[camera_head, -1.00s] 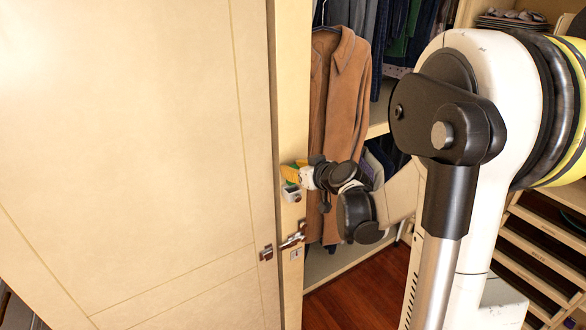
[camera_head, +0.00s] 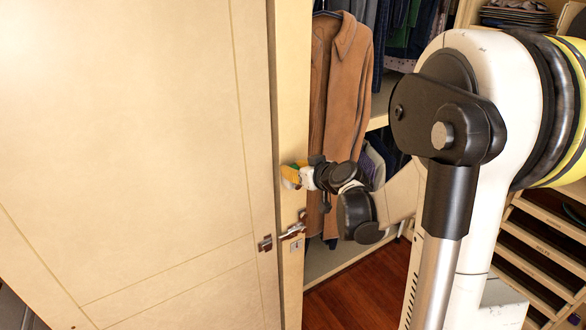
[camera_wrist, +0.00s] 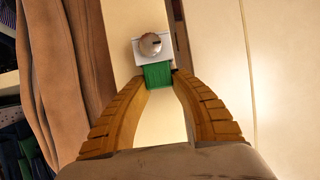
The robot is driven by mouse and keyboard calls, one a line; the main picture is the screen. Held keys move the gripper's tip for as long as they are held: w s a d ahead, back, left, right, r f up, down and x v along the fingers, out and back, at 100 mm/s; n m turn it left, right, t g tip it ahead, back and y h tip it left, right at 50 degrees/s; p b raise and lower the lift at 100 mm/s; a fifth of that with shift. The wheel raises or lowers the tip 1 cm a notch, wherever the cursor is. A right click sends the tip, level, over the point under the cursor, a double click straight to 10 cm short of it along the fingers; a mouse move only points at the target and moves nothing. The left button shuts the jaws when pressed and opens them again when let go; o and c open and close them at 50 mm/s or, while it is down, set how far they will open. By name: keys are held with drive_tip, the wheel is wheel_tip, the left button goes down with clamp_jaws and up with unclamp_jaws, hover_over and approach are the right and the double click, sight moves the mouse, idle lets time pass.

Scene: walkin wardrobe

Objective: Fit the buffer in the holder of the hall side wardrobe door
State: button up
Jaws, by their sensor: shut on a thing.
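My gripper (camera_wrist: 160,75) has yellow-brown fingers and is shut on the green block of the buffer (camera_wrist: 158,76). A white plate (camera_wrist: 138,58) with a round grey knob (camera_wrist: 150,45) shows just beyond the green block; I cannot tell whether it is part of the buffer or the holder. In the head view my gripper (camera_head: 291,176) is at the narrow edge of the cream wardrobe door (camera_head: 290,110), above the metal handle (camera_head: 292,231). The buffer is mostly hidden there, and I cannot make out the holder or any contact.
A brown jacket (camera_head: 338,85) hangs close behind the door edge, beside my gripper. Dark clothes (camera_head: 410,35) and shelves (camera_head: 545,250) stand at the right. A wide cream panel (camera_head: 130,150) fills the left. Bare wooden floor (camera_head: 350,300) shows below.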

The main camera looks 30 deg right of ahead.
drive_tip(key=o, duration=1)
drive_tip(key=v, duration=1.2)
drive_tip(key=s+a+f+g+y+b, duration=0.1)
drive_tip(key=s+a+f+g+b, duration=0.4)
drive_tip(key=a+f+b, duration=0.65)
drive_tip(key=shift+g+h, duration=0.7)
drive_tip(key=shift+g, duration=0.1)
drive_tip(key=s+a+f+b, duration=0.1)
drive_tip(key=s+a+f, duration=0.1)
drive_tip(key=s+f, duration=0.1)
drive_tip(key=s+a+f+b, duration=0.2)
drive_tip(key=s+f, duration=0.1)
drive_tip(key=s, duration=0.1)
drive_tip(key=s+a+f+b, duration=0.1)
drive_tip(key=s+a+f, duration=0.1)
drive_tip(key=s+a, duration=0.1)
drive_tip(key=shift+s+f+b, duration=0.3)
drive_tip(key=shift+s+f, duration=0.1)
drive_tip(key=shift+s, duration=0.2)
